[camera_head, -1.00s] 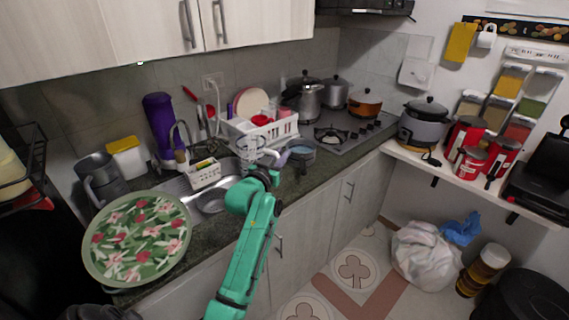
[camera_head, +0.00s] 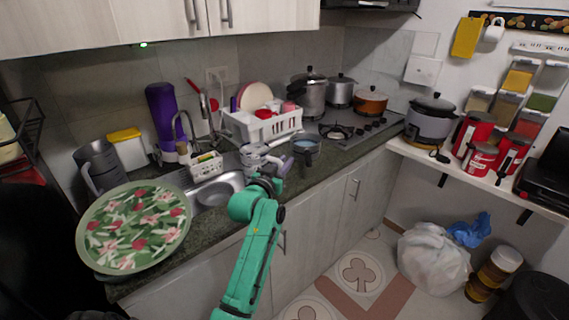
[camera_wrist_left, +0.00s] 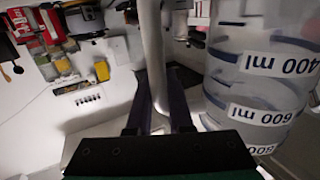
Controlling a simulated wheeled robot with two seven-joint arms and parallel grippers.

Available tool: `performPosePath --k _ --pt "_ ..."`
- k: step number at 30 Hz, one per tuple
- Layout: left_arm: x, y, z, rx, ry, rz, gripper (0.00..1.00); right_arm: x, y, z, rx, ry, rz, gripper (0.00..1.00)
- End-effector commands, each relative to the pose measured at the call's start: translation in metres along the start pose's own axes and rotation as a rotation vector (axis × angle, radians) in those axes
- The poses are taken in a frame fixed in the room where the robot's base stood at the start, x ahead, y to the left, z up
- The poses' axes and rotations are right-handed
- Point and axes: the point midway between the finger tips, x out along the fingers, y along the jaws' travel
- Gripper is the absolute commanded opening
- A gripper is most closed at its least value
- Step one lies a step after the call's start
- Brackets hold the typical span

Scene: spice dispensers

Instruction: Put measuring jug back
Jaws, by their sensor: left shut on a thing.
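The measuring jug (camera_wrist_left: 262,75) is clear plastic with white bands and dark "ml" markings. It fills the right side of the left wrist view, and its handle (camera_wrist_left: 153,55) runs down between my fingers. In the head view the jug (camera_head: 252,154) is small and partly hidden by my gripper, near the right end of the sink. My left gripper (camera_head: 270,168) is shut on the jug's handle; its dark fingers also show in the left wrist view (camera_wrist_left: 160,108). I cannot tell whether the jug touches the counter. My right gripper is not in view.
A white dish rack (camera_head: 270,126) stands behind the jug. A small dark pan (camera_head: 307,150) is close on the right. A white caddy (camera_head: 207,167) and the sink (camera_head: 218,188) lie left. A floral tray (camera_head: 133,228) covers the front left. The stove (camera_head: 350,130) is farther right.

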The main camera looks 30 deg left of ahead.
Motion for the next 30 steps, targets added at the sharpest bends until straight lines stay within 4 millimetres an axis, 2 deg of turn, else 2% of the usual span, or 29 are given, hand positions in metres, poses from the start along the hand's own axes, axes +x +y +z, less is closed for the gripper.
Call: performPosePath --k 20,21,23,24,30 --pt "0.000 0.000 0.011 0.003 0.002 -0.001 0.00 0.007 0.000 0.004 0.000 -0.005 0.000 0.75" --pt "0.000 0.000 0.011 0.003 0.003 -0.001 0.27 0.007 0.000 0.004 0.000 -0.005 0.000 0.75" --pt "0.000 0.000 0.011 0.002 0.003 -0.001 0.49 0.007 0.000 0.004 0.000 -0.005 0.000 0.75" --pt "0.000 0.000 0.011 0.002 0.002 -0.001 0.54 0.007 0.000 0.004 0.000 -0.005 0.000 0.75" --pt "0.000 0.000 0.011 0.002 0.002 -0.001 0.54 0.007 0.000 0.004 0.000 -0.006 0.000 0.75"
